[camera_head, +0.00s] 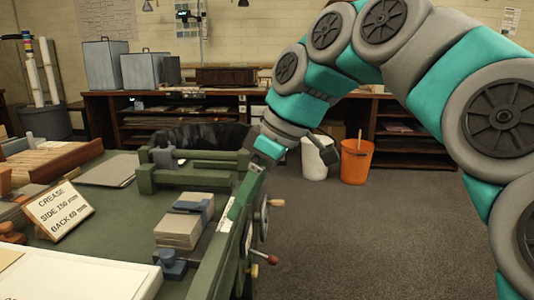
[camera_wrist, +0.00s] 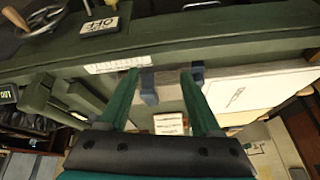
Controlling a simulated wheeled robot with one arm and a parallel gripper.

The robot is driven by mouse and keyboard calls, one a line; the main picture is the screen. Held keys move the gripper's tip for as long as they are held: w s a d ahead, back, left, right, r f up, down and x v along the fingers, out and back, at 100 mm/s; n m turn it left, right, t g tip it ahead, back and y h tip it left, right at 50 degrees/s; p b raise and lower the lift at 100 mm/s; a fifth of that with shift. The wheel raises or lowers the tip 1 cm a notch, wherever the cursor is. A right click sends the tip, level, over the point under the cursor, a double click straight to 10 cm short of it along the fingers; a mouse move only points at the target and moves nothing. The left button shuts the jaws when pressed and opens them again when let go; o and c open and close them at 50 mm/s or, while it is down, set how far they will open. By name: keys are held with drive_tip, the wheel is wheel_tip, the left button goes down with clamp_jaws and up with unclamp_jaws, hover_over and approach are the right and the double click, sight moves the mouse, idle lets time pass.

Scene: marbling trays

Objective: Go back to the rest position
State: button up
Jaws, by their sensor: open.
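My arm arches in from the right in the head view, and its wrist end hangs low beside the right edge of the green bench machine (camera_head: 165,182). My gripper (camera_wrist: 160,73) shows in the wrist view with its two green fingers spread apart. Nothing is clasped between them. A grey block with blue-grey clips shows beyond the fingertips; I cannot tell how far off it is. In the head view the fingers blend into the green machine, so their contact with it cannot be judged.
A stack of grey boards (camera_head: 181,229) with a blue clamp and a crease sign (camera_head: 58,211) stand on the bench. A hand wheel and red-knobbed lever (camera_head: 264,258) jut from its right side. An orange bucket (camera_head: 357,161) and white bin (camera_head: 318,158) stand behind. The carpet right of the bench is clear.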

drive_tip(key=s+d+f+m+g+h, duration=0.1)
drive_tip(key=s+d+f+m+h, duration=0.1)
drive_tip(key=s+d+f+m, duration=0.5)
drive_tip(key=s+d+f+m+g+h, duration=0.1)
drive_tip(key=s+d+f+m+h, duration=0.2)
drive_tip(key=s+d+f+m, duration=0.4)
drive_tip(key=s+d+f, duration=0.2)
drive_tip(key=s+f, duration=0.2)
drive_tip(key=f, duration=0.2)
drive_tip(key=s+d+f, duration=0.3)
drive_tip(key=s+f, duration=0.2)
drive_tip(key=f, duration=0.2)
drive_tip(key=shift+d, duration=0.3)
idle(0.9)
